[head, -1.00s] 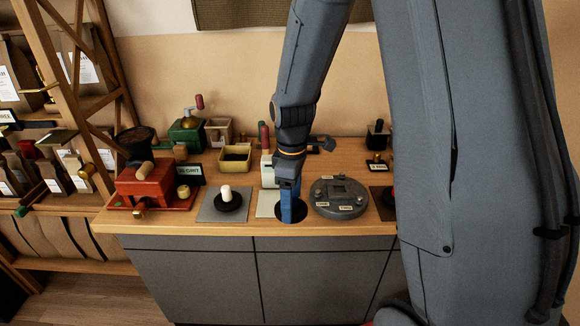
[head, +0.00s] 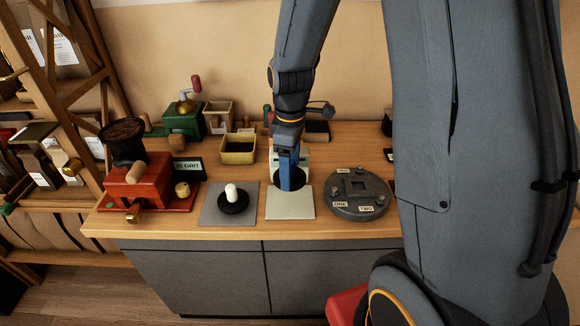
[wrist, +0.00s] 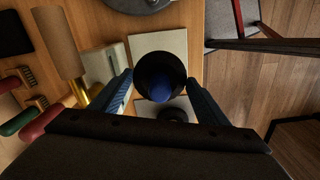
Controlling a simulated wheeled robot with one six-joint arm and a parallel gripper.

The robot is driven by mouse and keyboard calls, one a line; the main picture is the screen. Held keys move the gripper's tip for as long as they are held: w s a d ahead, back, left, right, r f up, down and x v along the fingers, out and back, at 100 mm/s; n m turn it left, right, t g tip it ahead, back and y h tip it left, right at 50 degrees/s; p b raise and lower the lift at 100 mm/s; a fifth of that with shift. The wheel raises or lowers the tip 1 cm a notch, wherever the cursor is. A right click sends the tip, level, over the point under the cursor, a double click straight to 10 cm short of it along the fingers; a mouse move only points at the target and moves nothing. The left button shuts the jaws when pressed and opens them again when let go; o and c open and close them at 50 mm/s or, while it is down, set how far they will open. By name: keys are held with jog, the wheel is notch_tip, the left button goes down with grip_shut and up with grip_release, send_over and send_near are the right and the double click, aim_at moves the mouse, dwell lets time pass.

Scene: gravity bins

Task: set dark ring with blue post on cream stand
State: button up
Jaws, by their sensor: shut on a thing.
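My gripper (wrist: 160,92) is shut on the blue post (wrist: 160,90) of the dark ring (wrist: 146,64). In the head view the ring (head: 280,182) shows as a black disc behind the blue fingers, overlapping the back edge of the cream stand (head: 290,206). The stand is a flat, bare square plate on the counter. In the wrist view the ring covers part of the cream stand (wrist: 160,42). The ring looks held above the counter; the gap under it is hard to judge. In the head view the fingers hide the post.
A grey plate (head: 212,212) with a black ring with white post (head: 232,198) lies left of the stand. A round grey fixture (head: 358,205) lies to the right. A pale block (head: 298,157) stands close behind. A red grinder (head: 140,185) is far left.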

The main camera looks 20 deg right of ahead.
jog(key=shift+r, duration=0.1)
jog(key=shift+f+b, duration=1.45)
jog(key=shift+f, duration=1.65)
jog(key=shift+f, duration=0.5)
jog(key=o, duration=1.9)
jog(key=shift+o, duration=0.2)
jog(key=shift+r+b, duration=1.25)
jog(key=shift+r, duration=2.7)
